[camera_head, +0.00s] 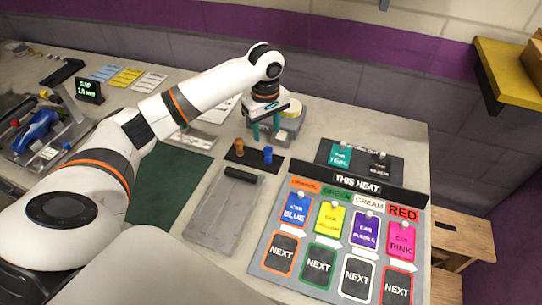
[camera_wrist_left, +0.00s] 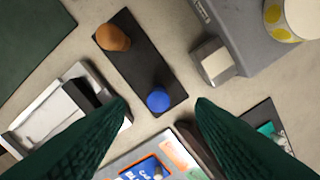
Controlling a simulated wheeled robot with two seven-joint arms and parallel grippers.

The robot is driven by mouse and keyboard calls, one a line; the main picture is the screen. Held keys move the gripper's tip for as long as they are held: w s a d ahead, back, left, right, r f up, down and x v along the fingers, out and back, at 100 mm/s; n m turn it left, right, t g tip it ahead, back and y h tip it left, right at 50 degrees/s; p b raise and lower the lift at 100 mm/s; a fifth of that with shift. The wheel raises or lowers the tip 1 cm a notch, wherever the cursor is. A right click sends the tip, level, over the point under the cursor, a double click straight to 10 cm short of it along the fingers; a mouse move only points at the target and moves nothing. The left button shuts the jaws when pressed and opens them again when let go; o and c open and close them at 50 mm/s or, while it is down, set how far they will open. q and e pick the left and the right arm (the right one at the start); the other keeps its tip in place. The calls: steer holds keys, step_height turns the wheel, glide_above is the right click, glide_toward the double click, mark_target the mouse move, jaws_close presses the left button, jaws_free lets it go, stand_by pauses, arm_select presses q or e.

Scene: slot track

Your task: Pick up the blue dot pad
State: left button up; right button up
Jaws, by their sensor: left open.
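The blue dot pad, a small blue round-topped piece (camera_head: 267,154), stands at the right end of a black strip (camera_head: 252,158). An orange piece (camera_head: 238,147) stands at the strip's other end. My left gripper (camera_head: 265,137) is open and empty, pointing down above and behind the strip. In the left wrist view the blue piece (camera_wrist_left: 158,99) sits between the two dark green fingers (camera_wrist_left: 160,106), lower down and apart from them. The orange piece (camera_wrist_left: 113,38) lies outside the fingers. My right gripper is not in view.
A grey machine (camera_head: 288,125) stands just behind my gripper. A grey flat device (camera_head: 225,205) lies in front of the strip. The "This heat" board (camera_head: 362,184) with coloured cards is at the right. A dark green mat (camera_head: 165,185) is at the left.

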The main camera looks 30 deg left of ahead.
mark_target(268, 148)
arm_select(q)
steer(key=f, duration=0.3)
steer(key=shift+s+f, duration=0.3)
steer(key=shift+s, duration=0.05)
steer(key=shift+w+f+p, duration=0.1)
steer(key=shift+f+p, duration=0.25)
steer(key=shift+f, duration=0.25)
steer(key=f, duration=0.2)
steer(key=d+f+p, duration=0.1)
steer(key=f, duration=0.1)
steer(key=shift+f, duration=0.15)
steer(key=shift+a+f, duration=0.1)
steer(key=shift+f, duration=0.1)
steer(key=c, duration=1.1)
